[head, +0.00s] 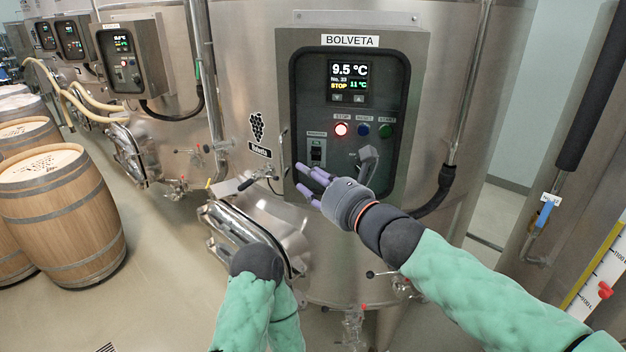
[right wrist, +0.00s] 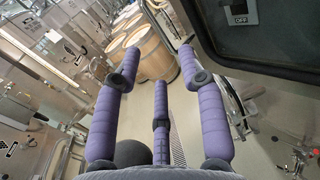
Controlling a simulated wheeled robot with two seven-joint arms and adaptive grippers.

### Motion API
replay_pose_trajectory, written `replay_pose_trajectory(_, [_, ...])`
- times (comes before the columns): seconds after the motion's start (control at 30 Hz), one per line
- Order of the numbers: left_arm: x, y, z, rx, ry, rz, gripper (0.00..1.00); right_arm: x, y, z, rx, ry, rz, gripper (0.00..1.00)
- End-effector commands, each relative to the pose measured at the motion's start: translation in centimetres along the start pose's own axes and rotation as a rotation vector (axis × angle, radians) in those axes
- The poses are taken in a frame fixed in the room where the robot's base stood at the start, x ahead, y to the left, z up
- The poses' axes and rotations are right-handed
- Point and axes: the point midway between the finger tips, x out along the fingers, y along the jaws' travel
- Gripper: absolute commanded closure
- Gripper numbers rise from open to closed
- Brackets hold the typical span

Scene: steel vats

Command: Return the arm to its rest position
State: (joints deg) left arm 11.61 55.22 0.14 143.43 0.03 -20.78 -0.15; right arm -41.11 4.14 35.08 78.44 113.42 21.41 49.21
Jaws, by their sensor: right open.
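My right gripper (head: 313,184), with its padded purple fingers, is in front of the lower left part of the control box (head: 412,50) on the steel vat. In the right wrist view its three fingers (right wrist: 155,72) are spread apart with nothing between them, so it is open and empty. My right arm (head: 470,275), in a green sleeve, reaches in from the lower right. My left arm (head: 245,308) shows bent at the bottom middle with a dark joint; its gripper is not visible.
The box has a display, a lit red button (head: 341,129), blue and green buttons and a switch (head: 317,151), marked OFF in the wrist view (right wrist: 240,19). A steel hatch (head: 235,232) juts out below. Wooden barrels (head: 62,215) stand left; a gauge (head: 598,275) is right.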

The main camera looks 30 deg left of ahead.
Motion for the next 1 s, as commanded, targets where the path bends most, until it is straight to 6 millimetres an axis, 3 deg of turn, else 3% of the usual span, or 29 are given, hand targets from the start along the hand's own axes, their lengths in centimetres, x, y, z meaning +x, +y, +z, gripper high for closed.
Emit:
replay_pose_trajectory(0.57, [0.0, 0.0, 0.0, 0.0, 0.0, 0.0, 0.6, -0.3, 0.0, -0.1, 0.0, 0.0, 0.001, 0.59])
replay_pose_trajectory(0.67, [0.1, -0.1, 0.0, 0.0, 0.0, 0.0, 0.6, -0.3, -0.3, -0.9, -0.01, 0.015, -0.003, 0.59])
replay_pose_trajectory(0.77, [0.6, -0.2, 0.0, 0.0, 0.0, 0.0, 0.6, -0.4, -1.3, -4.0, -0.048, 0.069, -0.014, 0.59])
replay_pose_trajectory(0.87, [1.4, -0.5, -0.1, 0.0, 0.0, 0.0, 0.6, -0.7, -3.0, -9.3, -0.118, 0.164, -0.029, 0.59])
replay_pose_trajectory(1.0, [2.6, -0.9, -0.1, 0.0, 0.0, 0.0, 0.6, -2.1, -5.8, -18.1, -0.241, 0.326, -0.034, 0.59])
